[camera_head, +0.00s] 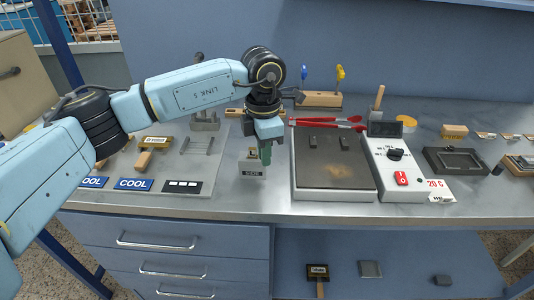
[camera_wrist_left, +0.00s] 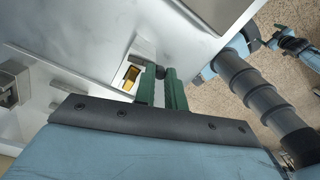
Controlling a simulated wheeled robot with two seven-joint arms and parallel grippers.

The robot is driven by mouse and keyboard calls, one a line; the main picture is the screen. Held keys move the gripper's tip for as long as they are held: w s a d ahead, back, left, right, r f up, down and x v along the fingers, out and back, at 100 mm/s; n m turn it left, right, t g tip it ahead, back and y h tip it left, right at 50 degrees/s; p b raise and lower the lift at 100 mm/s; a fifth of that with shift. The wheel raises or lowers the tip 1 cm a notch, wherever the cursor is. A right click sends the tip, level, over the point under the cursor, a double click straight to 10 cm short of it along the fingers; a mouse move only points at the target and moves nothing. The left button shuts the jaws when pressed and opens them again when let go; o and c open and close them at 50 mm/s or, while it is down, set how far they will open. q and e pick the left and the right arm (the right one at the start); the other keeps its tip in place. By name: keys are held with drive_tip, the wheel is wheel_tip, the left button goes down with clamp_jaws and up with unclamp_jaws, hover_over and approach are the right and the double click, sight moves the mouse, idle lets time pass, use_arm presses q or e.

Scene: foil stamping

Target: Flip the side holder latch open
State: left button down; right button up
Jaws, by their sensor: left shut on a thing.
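The side holder (camera_head: 250,161) is a small block on the bench behind a dark printed label (camera_head: 252,173). In the left wrist view it shows as a pale block with a yellow-brown piece (camera_wrist_left: 131,77) in its recess. My left gripper (camera_head: 265,155) reaches down at the holder's right side, its green fingers pointing down. In the left wrist view the fingers (camera_wrist_left: 161,84) are shut on a small dark knob (camera_wrist_left: 160,71), which looks like the latch. The fingers hide most of the latch, so its angle cannot be told.
A hot plate unit (camera_head: 333,181) with a control box (camera_head: 396,165) stands right of the holder. Red-handled tongs (camera_head: 328,123) lie behind it. A grey board (camera_head: 205,187) with COOL labels lies to the left. The bench's front edge is close.

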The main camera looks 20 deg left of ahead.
use_arm(q)
drive_tip(key=shift+a+m, duration=0.2)
drive_tip(key=shift+m, duration=0.6)
drive_tip(key=shift+s+m+b, duration=0.1)
drive_tip(key=shift+m+b, duration=0.25)
drive_tip(key=shift+m, duration=0.05)
use_arm(e)
drive_tip(key=shift+w+d+f, duration=0.1)
drive_tip(key=shift+d+f, duration=0.3)
drive_tip(key=shift+d, duration=0.4)
drive_tip(key=shift+a, duration=0.15)
use_arm(q)
drive_tip(key=c, duration=1.5)
unclamp_jaws()
drive_tip(key=shift+a, duration=0.1)
drive_tip(key=shift+o, duration=0.2)
use_arm(e)
drive_tip(key=shift+a, duration=0.35)
use_arm(q)
wheel_tip(320, 180, up, 13)
drive_tip(key=shift+w+r+p, duration=0.2)
drive_tip(key=shift+p, duration=0.25)
use_arm(e)
drive_tip(key=shift+a+r, duration=0.4)
drive_tip(key=shift+a, duration=0.15)
